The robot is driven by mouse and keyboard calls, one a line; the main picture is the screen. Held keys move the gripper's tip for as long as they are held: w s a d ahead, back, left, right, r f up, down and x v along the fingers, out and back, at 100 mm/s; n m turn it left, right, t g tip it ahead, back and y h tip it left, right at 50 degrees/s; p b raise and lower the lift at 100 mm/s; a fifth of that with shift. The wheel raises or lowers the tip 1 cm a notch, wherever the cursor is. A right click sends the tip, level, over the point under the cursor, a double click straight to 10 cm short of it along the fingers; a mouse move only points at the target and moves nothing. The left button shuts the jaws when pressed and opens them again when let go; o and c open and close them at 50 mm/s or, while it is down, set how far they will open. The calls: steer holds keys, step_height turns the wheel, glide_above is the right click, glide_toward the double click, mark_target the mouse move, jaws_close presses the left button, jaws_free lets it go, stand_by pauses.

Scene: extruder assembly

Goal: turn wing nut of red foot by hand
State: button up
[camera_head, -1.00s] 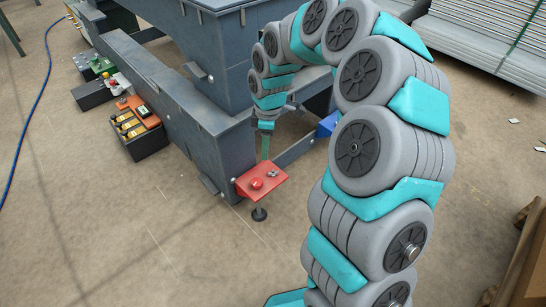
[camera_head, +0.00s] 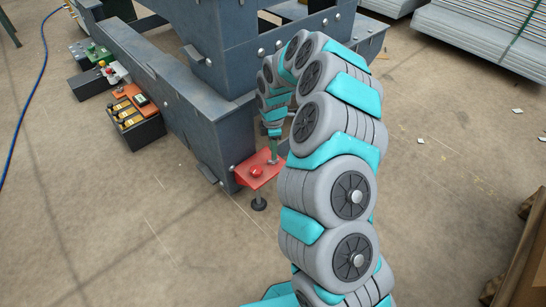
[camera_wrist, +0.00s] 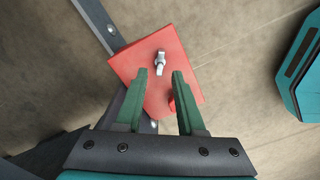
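The red foot (camera_head: 247,172) is a red plate fixed at the corner of the grey frame, with a dark round pad on a stem below it. In the wrist view the red plate (camera_wrist: 185,48) fills the upper middle. The silver wing nut (camera_wrist: 160,62) stands on it, just beyond and between my fingertips. My gripper (camera_wrist: 160,74) is open, its two green fingers apart with nothing between the tips. In the head view my gripper (camera_head: 273,158) is over the plate's far right part, and the wing nut is hidden or too small to tell.
The grey frame (camera_head: 185,110) rises right beside the foot. A dark box with an orange top and yellow parts (camera_head: 130,105) and green and red items (camera_head: 98,52) stand along its left side. The floor (camera_head: 150,230) in front is clear.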

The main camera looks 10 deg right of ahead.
mark_target(273, 162)
steer(key=shift+f+b, duration=0.4)
steer(key=shift+f, duration=1.55)
steer(key=shift+f, duration=0.1)
steer(key=shift+c, duration=0.2)
jaws_close()
